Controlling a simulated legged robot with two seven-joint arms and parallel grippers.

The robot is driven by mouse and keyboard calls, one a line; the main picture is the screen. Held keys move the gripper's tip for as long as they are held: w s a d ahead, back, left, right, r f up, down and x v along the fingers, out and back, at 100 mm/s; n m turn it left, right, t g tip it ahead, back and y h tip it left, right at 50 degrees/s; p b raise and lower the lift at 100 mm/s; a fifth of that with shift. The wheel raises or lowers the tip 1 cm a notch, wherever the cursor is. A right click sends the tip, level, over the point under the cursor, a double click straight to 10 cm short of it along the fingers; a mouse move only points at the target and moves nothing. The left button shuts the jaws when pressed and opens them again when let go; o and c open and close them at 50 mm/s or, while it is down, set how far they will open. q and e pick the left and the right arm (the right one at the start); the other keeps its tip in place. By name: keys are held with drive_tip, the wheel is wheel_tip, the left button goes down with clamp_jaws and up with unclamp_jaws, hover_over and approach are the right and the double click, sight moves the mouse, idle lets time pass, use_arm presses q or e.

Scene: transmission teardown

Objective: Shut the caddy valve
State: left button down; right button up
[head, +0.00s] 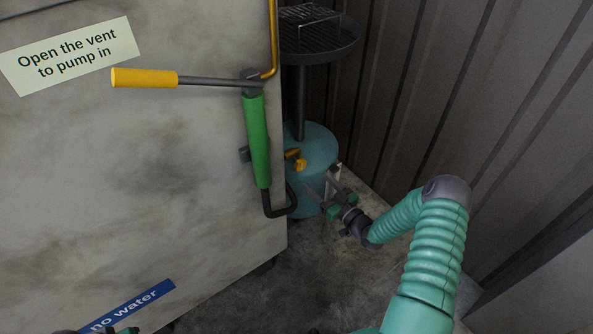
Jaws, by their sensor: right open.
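The caddy (318,145) is a blue-teal drum on the floor, partly hidden behind the grey cabinet's corner. A dark post rises from it to a round black pan with a grate (318,38). A small brass-yellow valve (297,159) sticks out from the drum's front side. My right gripper (322,182) is open and empty, just below and right of the valve, in front of the drum. I cannot tell whether it touches the drum. A small teal and dark piece at the bottom left edge looks like my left gripper (125,330), mostly cut off.
A grey cabinet (150,170) fills the left. On its edge are a green hand pump (257,140), a yellow-gripped lever (145,78) and a black hose (279,212). A corrugated wall (440,80) closes off the right. The concrete floor (310,270) between is clear.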

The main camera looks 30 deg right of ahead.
sight(302, 167)
drive_tip(key=w+b, duration=0.1)
drive_tip(key=w, duration=0.2)
drive_tip(key=w+b, duration=0.1)
drive_tip(key=w, duration=0.2)
drive_tip(key=w+b, duration=0.1)
drive_tip(key=w, duration=0.2)
drive_tip(key=shift+w+a+f+b, duration=0.15)
drive_tip(key=shift+a+f+b, duration=0.05)
drive_tip(key=shift+a+b, duration=0.1)
drive_tip(key=shift+w+r, duration=0.15)
drive_tip(key=shift+w, duration=0.25)
drive_tip(key=c, duration=1.3)
drive_tip(key=shift+c, duration=0.2)
